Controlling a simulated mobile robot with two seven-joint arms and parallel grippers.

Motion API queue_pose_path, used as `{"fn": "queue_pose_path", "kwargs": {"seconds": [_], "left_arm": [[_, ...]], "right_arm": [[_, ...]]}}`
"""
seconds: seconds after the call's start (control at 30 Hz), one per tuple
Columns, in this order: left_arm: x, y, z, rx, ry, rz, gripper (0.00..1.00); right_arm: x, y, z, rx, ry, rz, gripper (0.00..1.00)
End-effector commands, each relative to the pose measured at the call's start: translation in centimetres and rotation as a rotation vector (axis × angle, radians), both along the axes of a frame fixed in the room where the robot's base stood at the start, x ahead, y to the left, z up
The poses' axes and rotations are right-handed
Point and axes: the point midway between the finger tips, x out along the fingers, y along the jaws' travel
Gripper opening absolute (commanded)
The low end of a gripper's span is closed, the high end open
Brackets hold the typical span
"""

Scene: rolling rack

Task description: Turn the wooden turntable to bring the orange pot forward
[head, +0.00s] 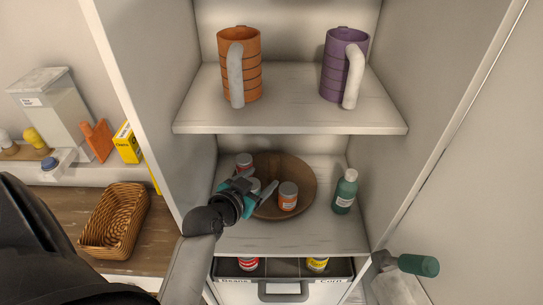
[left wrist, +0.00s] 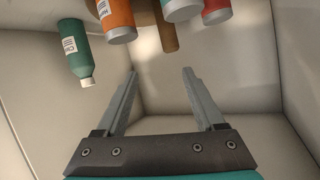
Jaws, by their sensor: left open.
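The round wooden turntable (head: 306,177) sits on the middle shelf of the rack. The orange pot (head: 288,196), with a white label, stands on its front right part. A red pot (head: 243,161) stands at the back left, and another pot (head: 253,185) is partly hidden by my gripper. My left gripper (head: 262,184) is open over the turntable's left part, near these pots. In the left wrist view, its spread fingers (left wrist: 159,72) have nothing between them. The orange pot (left wrist: 117,20), a teal pot (left wrist: 181,10) and the red pot (left wrist: 215,10) show beyond the fingertips.
A green bottle (head: 344,192) stands right of the turntable. Shelf walls close in on both sides. Above, a shelf (head: 290,122) holds an orange mug (head: 252,62) and a purple mug (head: 335,65). Below is a drawer (head: 330,292). A wicker basket (head: 113,220) stands at left.

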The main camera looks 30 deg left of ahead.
Motion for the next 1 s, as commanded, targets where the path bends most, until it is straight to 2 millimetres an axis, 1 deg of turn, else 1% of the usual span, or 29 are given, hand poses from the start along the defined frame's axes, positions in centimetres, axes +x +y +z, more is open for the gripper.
{"fn": "queue_pose_path", "kwargs": {"seconds": [0.03,0.17,0.27,0.33,0.47,0.6,1.0], "left_arm": [[-0.7,0.4,-0.2,-0.063,-0.01,0.045,0.7],[-1.7,1.0,-0.5,-0.148,-0.025,0.106,0.7],[-1.5,1.2,-0.7,-0.162,-0.03,0.116,0.7],[-0.9,1.3,-0.9,-0.162,-0.03,0.116,0.7],[0.6,1.5,-1.4,-0.16,-0.03,0.115,0.7],[2.7,1.7,-2.3,-0.159,-0.031,0.113,0.7],[8.2,2.5,-4.7,-0.158,-0.029,0.112,0.7]], "right_arm": [[0.0,0.0,0.0,0.0,0.0,0.0,0.5],[0.0,0.0,0.0,0.0,0.0,0.0,0.5],[0.0,0.0,0.0,0.0,0.0,0.0,0.5],[-0.1,0.0,0.0,0.0,0.001,0.0,0.5],[-0.2,0.0,0.0,0.0,0.003,0.0,0.5],[-0.3,0.0,-0.1,0.0,0.004,0.0,0.5],[-0.3,0.0,-0.6,0.0,0.005,0.0,0.5]]}}
